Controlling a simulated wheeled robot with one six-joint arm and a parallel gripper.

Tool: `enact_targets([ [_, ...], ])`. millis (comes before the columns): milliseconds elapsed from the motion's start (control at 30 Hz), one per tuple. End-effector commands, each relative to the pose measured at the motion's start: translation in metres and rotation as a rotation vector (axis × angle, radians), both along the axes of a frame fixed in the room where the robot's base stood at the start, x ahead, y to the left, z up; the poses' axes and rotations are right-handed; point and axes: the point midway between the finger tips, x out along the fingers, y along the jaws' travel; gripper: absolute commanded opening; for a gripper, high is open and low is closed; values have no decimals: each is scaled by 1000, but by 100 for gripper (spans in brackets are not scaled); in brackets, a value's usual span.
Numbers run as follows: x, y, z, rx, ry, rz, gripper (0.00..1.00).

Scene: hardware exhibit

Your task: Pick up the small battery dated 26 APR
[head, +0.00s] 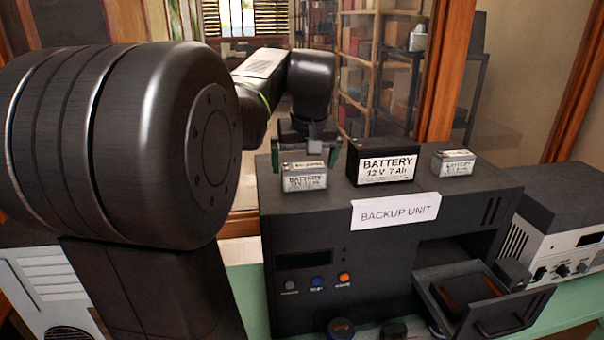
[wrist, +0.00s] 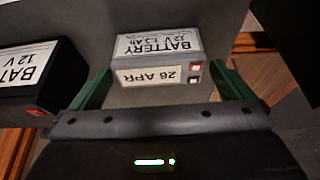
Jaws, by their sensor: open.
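The small grey battery (wrist: 157,62) stands upright on the dark unit top in the wrist view. In the head view my gripper (head: 307,155) is just behind and above that battery. I cannot tell whether the fingers touch it.
A larger black battery (head: 382,162) marked "12V 7Ah" stands close to the right; it also shows in the wrist view (wrist: 40,85). Another small battery (head: 453,162) stands farther right. All are on the backup unit (head: 345,235). Its drawer (head: 480,300) is open at lower right.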

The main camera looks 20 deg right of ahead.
Motion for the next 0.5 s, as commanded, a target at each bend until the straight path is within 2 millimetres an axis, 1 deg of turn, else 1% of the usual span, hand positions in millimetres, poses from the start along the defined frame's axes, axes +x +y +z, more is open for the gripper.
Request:
enact_targets([
  [100,7,-2,-15,1,4,1,100],
  [200,10,-3,-23,1,2,1,100],
  [467,11,-3,-25,-1,-1,1,100],
  [500,11,-3,-25,0,0,1,92],
])
